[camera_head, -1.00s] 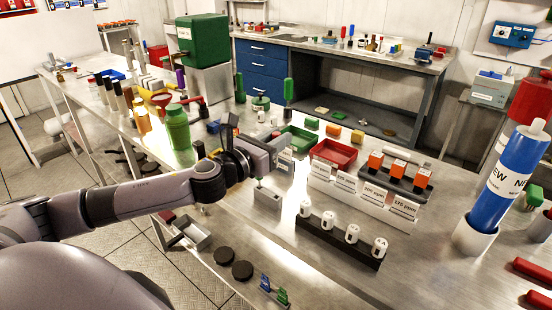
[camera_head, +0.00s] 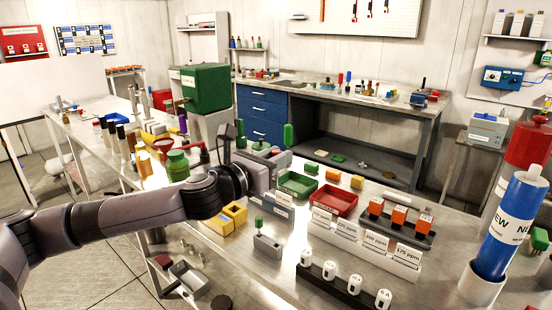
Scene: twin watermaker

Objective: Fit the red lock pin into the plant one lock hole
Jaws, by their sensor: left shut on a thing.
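My left gripper (camera_head: 280,166) reaches in from the left over the middle of the long bench. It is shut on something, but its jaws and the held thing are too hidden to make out. I cannot pick out the red lock pin for certain. I cannot pick out the plant one lock hole either. Below the gripper, a grey block (camera_head: 267,243) has a green-topped peg (camera_head: 259,222) upright in it. A yellow block (camera_head: 234,214) with dark openings lies below my forearm. My right gripper is out of view.
Green tray (camera_head: 298,184) and red tray (camera_head: 333,201) lie right of the gripper. A row of white cartridges (camera_head: 357,283) and a rack of orange-topped pieces (camera_head: 398,214) stand nearer. A blue cylinder (camera_head: 507,225) stands upright at right. A green box (camera_head: 205,86) stands behind.

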